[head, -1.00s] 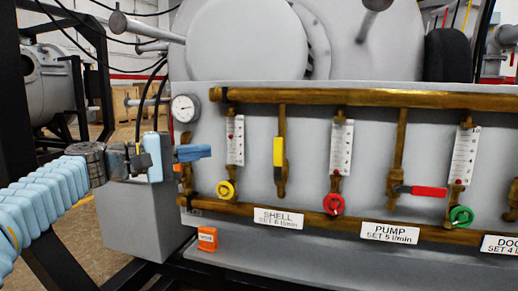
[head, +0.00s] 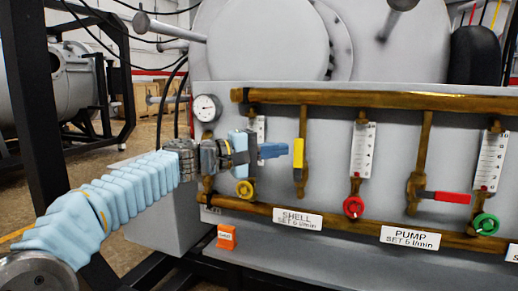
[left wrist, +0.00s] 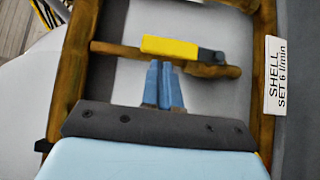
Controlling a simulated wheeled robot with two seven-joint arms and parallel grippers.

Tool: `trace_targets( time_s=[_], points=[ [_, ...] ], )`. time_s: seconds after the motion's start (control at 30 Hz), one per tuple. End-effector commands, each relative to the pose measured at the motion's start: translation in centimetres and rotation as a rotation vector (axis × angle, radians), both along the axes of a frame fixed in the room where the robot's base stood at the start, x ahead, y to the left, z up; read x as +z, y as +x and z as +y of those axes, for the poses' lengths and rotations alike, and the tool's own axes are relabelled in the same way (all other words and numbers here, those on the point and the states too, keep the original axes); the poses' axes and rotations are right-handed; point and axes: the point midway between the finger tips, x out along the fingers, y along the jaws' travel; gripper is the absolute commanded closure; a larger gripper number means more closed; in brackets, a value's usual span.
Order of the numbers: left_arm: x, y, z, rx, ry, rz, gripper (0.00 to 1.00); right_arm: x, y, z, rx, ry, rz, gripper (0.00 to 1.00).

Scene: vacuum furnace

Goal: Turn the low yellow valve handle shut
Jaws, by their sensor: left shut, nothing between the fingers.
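The yellow valve handle (head: 299,154) is a lever lying upright along its vertical brass pipe above the SHELL label. In the left wrist view the yellow handle (left wrist: 170,47) lies sideways along the pipe, its dark pivot at the right end. My left gripper (head: 287,149) is shut and empty, its blue fingers pointing right, with the tips just left of the handle. In the left wrist view the closed fingertips (left wrist: 164,65) are just below the handle; I cannot tell whether they touch. My right gripper is not in view.
A round yellow knob (head: 244,188) sits below my left gripper. Brass manifold pipes (head: 380,100) run above and below. A red lever (head: 452,197), red knob (head: 353,207) and green knob (head: 486,224) are to the right. An orange tag block (head: 227,236) stands below left.

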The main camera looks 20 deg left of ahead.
Motion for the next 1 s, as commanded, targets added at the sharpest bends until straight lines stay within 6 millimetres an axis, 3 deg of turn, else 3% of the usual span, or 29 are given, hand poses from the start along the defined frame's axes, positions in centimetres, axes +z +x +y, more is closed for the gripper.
trace_targets(
  time_s=[0.47, 1.0],
  points=[
    [0.1, -0.1, -0.6, 0.001, 0.002, -0.001, 1.00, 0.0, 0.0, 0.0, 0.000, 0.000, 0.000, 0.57],
    [0.6, -0.5, -1.2, 0.000, 0.091, -0.004, 1.00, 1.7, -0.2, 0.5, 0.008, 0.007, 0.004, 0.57]
  ],
)
